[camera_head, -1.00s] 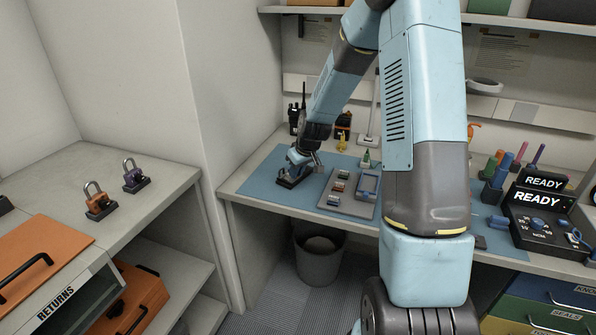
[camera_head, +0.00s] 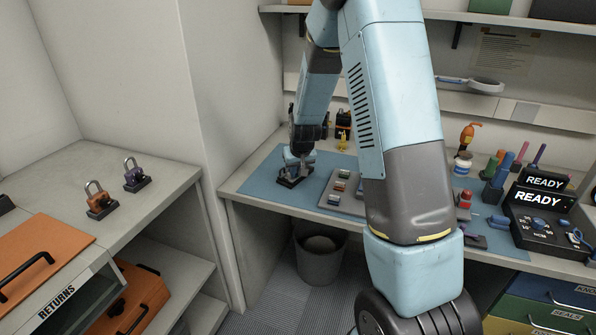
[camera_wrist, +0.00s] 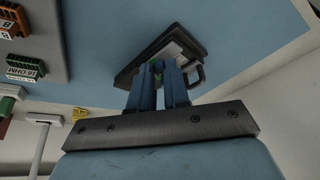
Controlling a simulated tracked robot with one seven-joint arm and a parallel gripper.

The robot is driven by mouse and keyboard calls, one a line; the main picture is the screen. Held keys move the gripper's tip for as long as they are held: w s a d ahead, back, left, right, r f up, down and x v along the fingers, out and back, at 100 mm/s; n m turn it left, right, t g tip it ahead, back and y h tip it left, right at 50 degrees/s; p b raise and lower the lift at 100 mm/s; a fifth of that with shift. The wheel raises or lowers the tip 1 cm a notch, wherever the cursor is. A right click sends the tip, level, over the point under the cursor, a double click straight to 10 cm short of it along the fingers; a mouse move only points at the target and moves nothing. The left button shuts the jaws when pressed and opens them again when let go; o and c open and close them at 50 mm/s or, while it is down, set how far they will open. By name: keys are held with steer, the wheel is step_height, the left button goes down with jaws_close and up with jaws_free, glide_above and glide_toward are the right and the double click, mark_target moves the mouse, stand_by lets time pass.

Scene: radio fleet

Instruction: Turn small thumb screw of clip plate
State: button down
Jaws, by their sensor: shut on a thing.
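The clip plate (camera_wrist: 178,48) shows in the wrist view as a grey metal piece on a dark flat base, with a dark loop at its right side. In the head view its dark base (camera_head: 293,183) sits at the left end of the blue mat. My gripper (camera_wrist: 158,68) has its blue fingers close together at the plate. In the head view my gripper (camera_head: 297,162) points down onto the plate.
A grey tray (camera_head: 322,201) with small coloured blocks lies right of the plate on the blue mat (camera_head: 258,186). Black radios (camera_head: 343,120) stand behind. A READY console (camera_head: 540,215) is at the right. Two padlocks (camera_head: 100,200) stand on the left counter.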

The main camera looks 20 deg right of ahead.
stand_by(0.4)
steer(key=c, duration=1.1)
jaws_free()
steer(key=v, duration=1.3)
steer(key=shift+s+r, duration=0.2)
steer(key=shift+r, duration=0.05)
steer(key=shift+r, duration=0.1)
